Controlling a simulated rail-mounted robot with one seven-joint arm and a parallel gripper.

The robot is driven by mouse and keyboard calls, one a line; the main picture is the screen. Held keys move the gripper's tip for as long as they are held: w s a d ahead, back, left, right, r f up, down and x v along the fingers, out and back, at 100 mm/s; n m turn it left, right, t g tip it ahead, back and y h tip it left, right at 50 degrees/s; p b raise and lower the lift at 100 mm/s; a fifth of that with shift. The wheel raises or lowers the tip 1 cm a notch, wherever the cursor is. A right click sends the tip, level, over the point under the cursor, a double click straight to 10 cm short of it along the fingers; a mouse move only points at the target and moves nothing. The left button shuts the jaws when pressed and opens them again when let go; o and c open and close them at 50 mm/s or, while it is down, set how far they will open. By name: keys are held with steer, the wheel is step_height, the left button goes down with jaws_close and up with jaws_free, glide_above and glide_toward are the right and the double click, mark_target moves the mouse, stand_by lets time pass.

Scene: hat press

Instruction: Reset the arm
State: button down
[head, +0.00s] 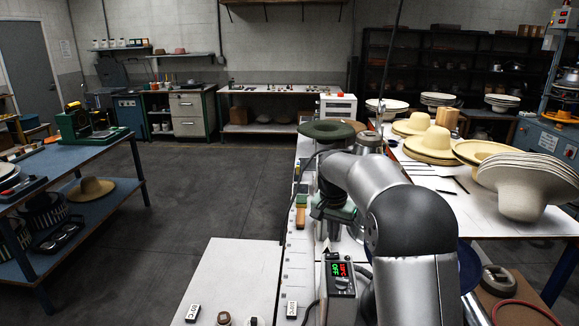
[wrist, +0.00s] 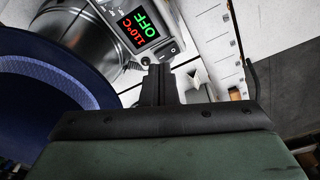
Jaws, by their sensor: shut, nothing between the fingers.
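My gripper (wrist: 158,70) shows in the wrist view as two dark fingers close together and empty, in front of a green body. In the head view its green housing hangs below my grey arm, over the white bench, and the fingertips are hard to make out. Beyond the fingers in the wrist view is a control box (wrist: 152,30) reading 110°C and OFF. The control box also shows in the head view (head: 343,284), just below my gripper. I cannot tell whether the fingers touch it.
A dark green hat (head: 328,129) sits behind my arm. A dark blue rounded thing (wrist: 38,110) and a metal cylinder (wrist: 88,48) are close on the left in the wrist view. Stacked pale hats (head: 525,178) stand on the right table. The floor (head: 215,190) at left is open.

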steer(key=s+r+n, duration=0.2)
steer(key=s, duration=0.9)
steer(key=s+r+n, duration=0.2)
steer(key=s, duration=0.8)
steer(key=s+f+n, duration=0.1)
steer(key=s+f, duration=0.2)
steer(key=s, duration=0.6)
steer(key=s+f+n+y, duration=0.1)
steer(key=s+f, duration=0.1)
steer(key=s, duration=0.7)
steer(key=shift+f, duration=0.4)
